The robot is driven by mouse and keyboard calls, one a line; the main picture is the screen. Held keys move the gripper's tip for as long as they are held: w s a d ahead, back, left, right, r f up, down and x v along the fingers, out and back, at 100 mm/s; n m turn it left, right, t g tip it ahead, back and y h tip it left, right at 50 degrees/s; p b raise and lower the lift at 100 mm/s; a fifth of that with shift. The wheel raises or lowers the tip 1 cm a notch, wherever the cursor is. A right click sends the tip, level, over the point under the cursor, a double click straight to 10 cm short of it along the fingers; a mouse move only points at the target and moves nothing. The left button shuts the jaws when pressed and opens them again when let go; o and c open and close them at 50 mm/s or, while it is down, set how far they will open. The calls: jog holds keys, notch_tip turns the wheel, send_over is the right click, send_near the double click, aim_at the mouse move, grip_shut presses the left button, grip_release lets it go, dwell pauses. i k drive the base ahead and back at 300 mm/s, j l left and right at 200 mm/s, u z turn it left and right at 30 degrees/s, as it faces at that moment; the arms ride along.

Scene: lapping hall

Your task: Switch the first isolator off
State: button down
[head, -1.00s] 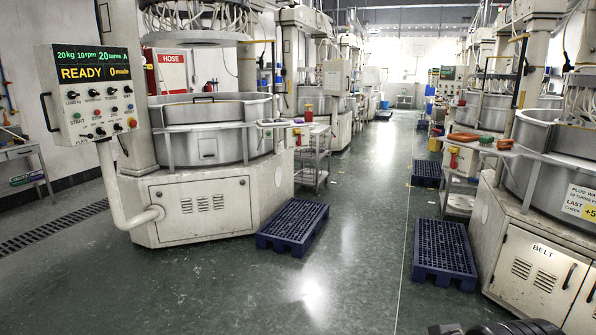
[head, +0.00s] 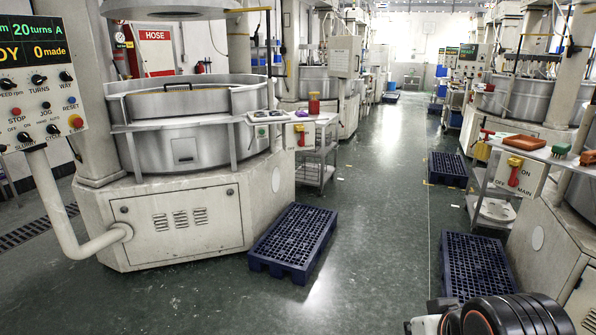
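A second isolator (head: 300,135) with a red handle shows on a pale box at the right side of the left machine, small in view. A further red and yellow one (head: 485,143) stands farther back on the right. I cannot tell which is the first. Part of my arm shows at the bottom right; my gripper's fingers are not in view.
A blue pallet (head: 292,240) lies by the left machine and another (head: 476,265) before the right one. A control panel (head: 40,85) juts out at left. A trolley (head: 494,208) stands below the right isolator. The green aisle floor between is clear.

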aim_at(300, 143)
jog(key=i, duration=4)
